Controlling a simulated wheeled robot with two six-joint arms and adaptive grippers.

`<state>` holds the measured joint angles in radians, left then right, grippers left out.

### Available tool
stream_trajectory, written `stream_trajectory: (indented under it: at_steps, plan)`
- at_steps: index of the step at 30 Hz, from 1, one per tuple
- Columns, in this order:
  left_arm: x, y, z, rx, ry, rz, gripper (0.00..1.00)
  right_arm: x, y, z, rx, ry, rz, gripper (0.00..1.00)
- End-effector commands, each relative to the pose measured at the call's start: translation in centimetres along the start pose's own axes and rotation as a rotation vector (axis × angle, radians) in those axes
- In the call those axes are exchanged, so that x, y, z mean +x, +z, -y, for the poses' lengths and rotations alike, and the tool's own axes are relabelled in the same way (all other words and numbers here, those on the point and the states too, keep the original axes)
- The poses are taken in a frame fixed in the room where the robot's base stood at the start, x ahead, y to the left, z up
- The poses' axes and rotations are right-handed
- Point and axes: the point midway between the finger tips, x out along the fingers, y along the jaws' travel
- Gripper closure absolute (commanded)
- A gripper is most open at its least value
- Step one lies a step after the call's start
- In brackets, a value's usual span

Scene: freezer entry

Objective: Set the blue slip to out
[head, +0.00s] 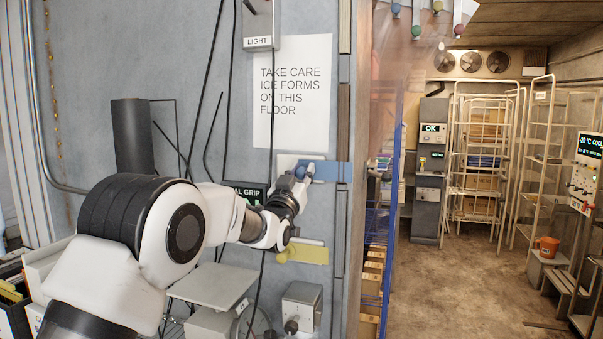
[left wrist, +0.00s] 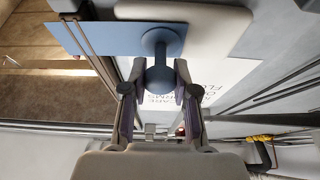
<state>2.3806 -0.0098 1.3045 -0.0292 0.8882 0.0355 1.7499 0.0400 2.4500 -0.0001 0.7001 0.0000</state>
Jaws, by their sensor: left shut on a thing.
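The blue slip (head: 333,172) is a flat blue strip on the grey wall panel, partly in a white holder (head: 287,161). It sticks out to the right of the holder, towards the doorway edge. In the left wrist view the blue slip (left wrist: 95,38) carries a round blue knob (left wrist: 160,45). My left gripper (head: 300,176) is at the slip's left part, shut on the knob. In the left wrist view the two fingers of the left gripper (left wrist: 160,88) stand on either side of the knob. My right gripper is not in view.
A yellow slip (head: 308,254) is below the blue one. A notice sheet (head: 292,90) and a light switch box (head: 258,25) are above. Dark cables hang down the wall. A grey box (head: 301,306) is below. The doorway and open floor (head: 470,285) are right.

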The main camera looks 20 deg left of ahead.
Motion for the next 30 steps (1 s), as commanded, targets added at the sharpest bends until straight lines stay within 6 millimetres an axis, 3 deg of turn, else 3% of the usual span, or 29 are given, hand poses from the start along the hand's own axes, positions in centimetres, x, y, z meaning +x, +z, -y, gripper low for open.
stream_trajectory:
  at_steps: [4, 12, 21, 22, 24, 30]
  plan:
    - [-0.1, 0.3, 1.3, -0.002, -0.003, -0.001, 1.0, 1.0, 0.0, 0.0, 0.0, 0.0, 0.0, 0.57]
    - [-0.1, 0.1, 5.8, -0.001, -0.003, -0.002, 1.0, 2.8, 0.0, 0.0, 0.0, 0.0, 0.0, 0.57]
    - [0.0, -0.1, 6.0, 0.0, -0.001, -0.001, 1.0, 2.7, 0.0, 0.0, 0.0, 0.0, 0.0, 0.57]
    - [0.0, -0.1, 6.0, -0.001, -0.002, -0.001, 0.65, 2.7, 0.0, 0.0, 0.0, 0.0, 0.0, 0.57]
    - [0.0, -0.1, 6.0, -0.001, -0.002, -0.001, 0.46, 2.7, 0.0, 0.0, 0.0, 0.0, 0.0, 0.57]
    - [0.0, 0.0, 6.0, 0.0, -0.001, 0.0, 0.46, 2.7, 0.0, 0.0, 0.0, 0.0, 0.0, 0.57]
